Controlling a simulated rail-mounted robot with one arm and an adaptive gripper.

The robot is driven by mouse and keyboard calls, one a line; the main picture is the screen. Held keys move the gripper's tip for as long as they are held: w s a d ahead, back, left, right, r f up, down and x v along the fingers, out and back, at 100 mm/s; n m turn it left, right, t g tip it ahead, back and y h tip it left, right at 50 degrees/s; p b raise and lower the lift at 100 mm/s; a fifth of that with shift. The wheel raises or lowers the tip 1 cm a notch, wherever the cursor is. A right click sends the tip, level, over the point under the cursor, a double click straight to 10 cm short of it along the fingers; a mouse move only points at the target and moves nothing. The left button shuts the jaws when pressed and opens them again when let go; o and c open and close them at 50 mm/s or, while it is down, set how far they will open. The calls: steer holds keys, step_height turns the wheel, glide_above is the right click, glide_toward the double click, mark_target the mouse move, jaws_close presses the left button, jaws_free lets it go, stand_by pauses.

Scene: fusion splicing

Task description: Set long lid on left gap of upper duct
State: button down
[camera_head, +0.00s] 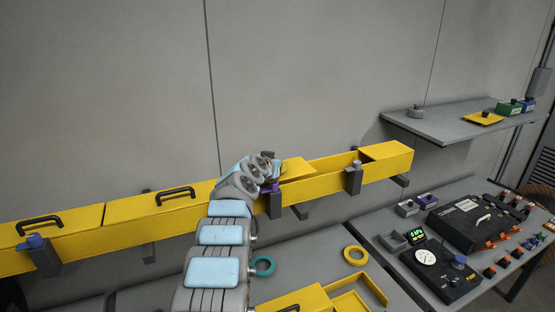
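The yellow upper duct (240,217) runs along the wall, rising to the right. Two long yellow lids with black handles, a far-left one (70,229) and one to its right (140,207), lie on its left stretch. A flat yellow lid piece (297,168) shows just right of my wrist, at the duct's top; I cannot tell if it is held or resting. Right of it, an open stretch of duct (333,164) shows. My gripper (268,172) is at the duct's middle, mostly hidden by my wrist, so its fingers and any grasp are unclear.
Grey brackets with a blue knob (35,241) and a purple knob (269,187) hold the duct. Below are a yellow ring (355,256), a teal ring (264,266) and lower yellow trays (360,294). An instrument bench (470,250) and a shelf (440,125) stand right.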

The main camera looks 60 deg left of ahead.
steer(key=shift+f, duration=0.3)
steer(key=c, duration=0.9)
jaws_free()
steer(key=shift+o, duration=0.2)
